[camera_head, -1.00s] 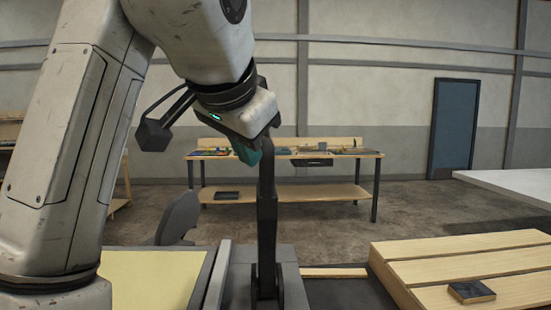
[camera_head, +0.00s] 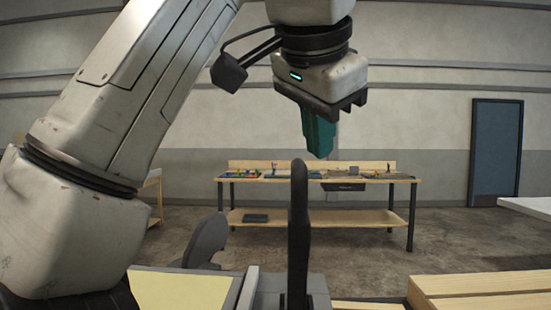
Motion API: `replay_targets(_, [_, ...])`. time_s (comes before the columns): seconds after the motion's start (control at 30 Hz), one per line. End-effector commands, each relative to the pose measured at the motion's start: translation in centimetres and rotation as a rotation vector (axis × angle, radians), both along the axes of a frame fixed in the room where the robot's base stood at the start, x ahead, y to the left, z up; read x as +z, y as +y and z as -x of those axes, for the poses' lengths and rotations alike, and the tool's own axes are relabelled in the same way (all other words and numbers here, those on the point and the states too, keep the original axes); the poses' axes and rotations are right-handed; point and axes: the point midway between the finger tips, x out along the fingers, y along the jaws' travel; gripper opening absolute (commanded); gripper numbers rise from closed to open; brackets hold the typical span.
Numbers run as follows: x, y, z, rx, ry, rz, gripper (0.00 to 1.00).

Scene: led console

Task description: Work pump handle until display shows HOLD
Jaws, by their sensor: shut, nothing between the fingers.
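The pump handle (camera_head: 299,225) is a dark upright lever. It rises from a grey base (camera_head: 265,290) at the bottom middle of the head view. My gripper (camera_head: 319,150) has teal fingers that point down and look closed together. It hangs just above and slightly right of the handle's top in the picture, with a visible gap and nothing held. The display is not seen, so its reading cannot be told.
A yellow panel (camera_head: 180,295) lies left of the handle. A dark rounded part (camera_head: 206,240) stands behind it. Wooden slats (camera_head: 480,290) are at lower right. A workbench (camera_head: 320,177) with small items stands at the back. A blue door (camera_head: 496,150) is at right.

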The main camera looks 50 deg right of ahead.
Motion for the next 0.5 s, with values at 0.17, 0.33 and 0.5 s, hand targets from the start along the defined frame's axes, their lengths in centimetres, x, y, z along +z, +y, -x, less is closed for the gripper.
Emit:
replay_targets(0.17, [-2.2,-1.6,-0.7,-0.004,0.004,-0.001,0.0])
replay_targets(0.33, [-4.8,-3.5,-1.7,-0.001,0.003,0.0,0.0])
replay_targets(0.5, [-7.3,-5.4,-2.7,-0.001,0.002,-0.001,0.0])
